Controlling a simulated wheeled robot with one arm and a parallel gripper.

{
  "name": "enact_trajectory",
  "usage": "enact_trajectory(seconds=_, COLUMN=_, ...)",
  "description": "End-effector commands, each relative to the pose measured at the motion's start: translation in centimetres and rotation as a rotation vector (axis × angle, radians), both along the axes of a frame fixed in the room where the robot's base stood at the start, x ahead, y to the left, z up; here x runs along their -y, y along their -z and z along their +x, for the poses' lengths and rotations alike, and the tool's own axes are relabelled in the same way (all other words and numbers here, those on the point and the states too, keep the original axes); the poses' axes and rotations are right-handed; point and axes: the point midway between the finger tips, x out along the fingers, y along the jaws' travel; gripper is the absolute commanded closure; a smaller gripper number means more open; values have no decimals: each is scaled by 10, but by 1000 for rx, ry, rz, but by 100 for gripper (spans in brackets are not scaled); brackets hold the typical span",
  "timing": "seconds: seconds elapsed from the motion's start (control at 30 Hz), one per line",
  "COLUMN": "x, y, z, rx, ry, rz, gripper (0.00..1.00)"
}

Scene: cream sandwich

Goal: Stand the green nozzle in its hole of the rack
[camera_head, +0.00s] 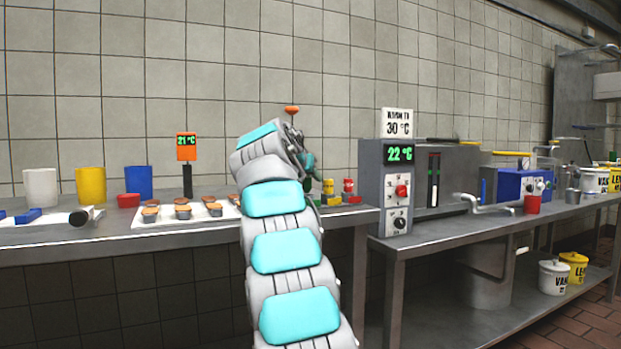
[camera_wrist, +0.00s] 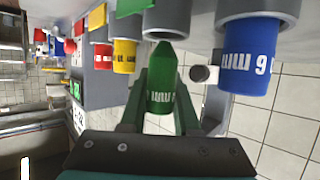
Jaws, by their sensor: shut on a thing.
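My gripper (camera_wrist: 162,98) is shut on the green nozzle (camera_wrist: 163,80), one finger on each side of it. In the wrist view the nozzle's narrow tip points at the mouth of a grey holder (camera_wrist: 166,19) of the rack. The tip overlaps the holder's edge; I cannot tell whether it is inside. A blue nozzle (camera_wrist: 249,60) marked 6 mm stands in the holder beside it. A yellow nozzle (camera_wrist: 124,55) and a red nozzle (camera_wrist: 103,54) are on the other side. In the head view my gripper (camera_head: 308,160) is left of the yellow (camera_head: 328,187) and red (camera_head: 348,186) nozzles, partly hidden.
A tray (camera_head: 160,222) of small brown cakes is on the left bench with white, yellow and blue cups and a red bowl (camera_head: 129,200). A grey heater box (camera_head: 397,185) reading 22 °C stands close on the right. The wall is tiled.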

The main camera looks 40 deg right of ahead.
Motion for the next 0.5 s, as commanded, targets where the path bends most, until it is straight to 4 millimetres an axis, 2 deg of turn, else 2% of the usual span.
enact_trajectory(seconds=0.5, x=0, y=6, z=0, rx=0, ry=0, rz=0, gripper=100)
